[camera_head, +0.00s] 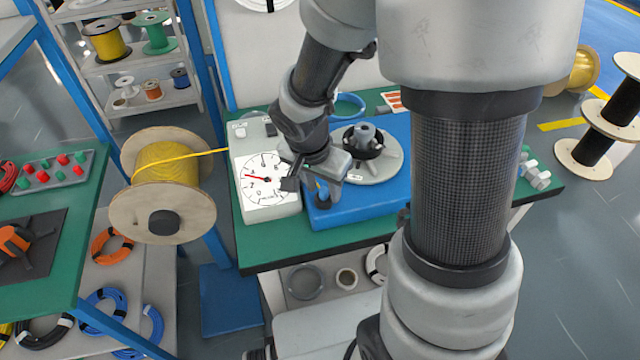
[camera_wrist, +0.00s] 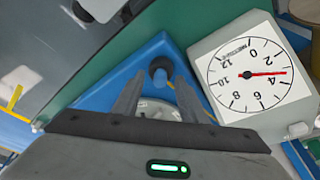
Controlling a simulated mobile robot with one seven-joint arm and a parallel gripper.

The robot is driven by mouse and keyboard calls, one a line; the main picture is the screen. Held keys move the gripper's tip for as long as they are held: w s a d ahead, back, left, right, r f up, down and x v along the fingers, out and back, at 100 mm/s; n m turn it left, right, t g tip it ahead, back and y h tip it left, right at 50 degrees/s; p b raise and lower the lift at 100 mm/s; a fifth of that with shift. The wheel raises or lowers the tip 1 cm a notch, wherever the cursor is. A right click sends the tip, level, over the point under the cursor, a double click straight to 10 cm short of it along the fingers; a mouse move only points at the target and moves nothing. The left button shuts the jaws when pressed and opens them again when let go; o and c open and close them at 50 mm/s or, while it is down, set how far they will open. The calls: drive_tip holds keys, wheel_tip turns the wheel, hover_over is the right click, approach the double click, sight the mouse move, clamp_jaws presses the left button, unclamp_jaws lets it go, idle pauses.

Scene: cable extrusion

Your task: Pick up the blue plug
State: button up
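The plug (camera_wrist: 160,68) shows in the wrist view as a small round dark piece with blue on it, at the corner of a blue base (camera_wrist: 112,85). My gripper (camera_wrist: 160,85) is open, and its two grey fingers point toward the plug, one on each side in the picture. I cannot tell whether the fingers touch it or how far down they reach. In the head view my gripper (camera_head: 310,187) is over the left part of the blue base (camera_head: 350,212) and mostly hides the plug.
A white dial gauge box (camera_head: 262,185) with a red needle stands close left of my gripper. A grey round fixture (camera_head: 372,165) sits on the blue base to the right. A yellow cable spool (camera_head: 165,175) stands left of the green bench (camera_head: 290,258).

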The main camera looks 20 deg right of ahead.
sight(323, 191)
clamp_jaws()
wheel_tip(323, 191, up, 10)
drive_tip(key=p, duration=0.2)
drive_tip(key=shift+p, duration=0.35)
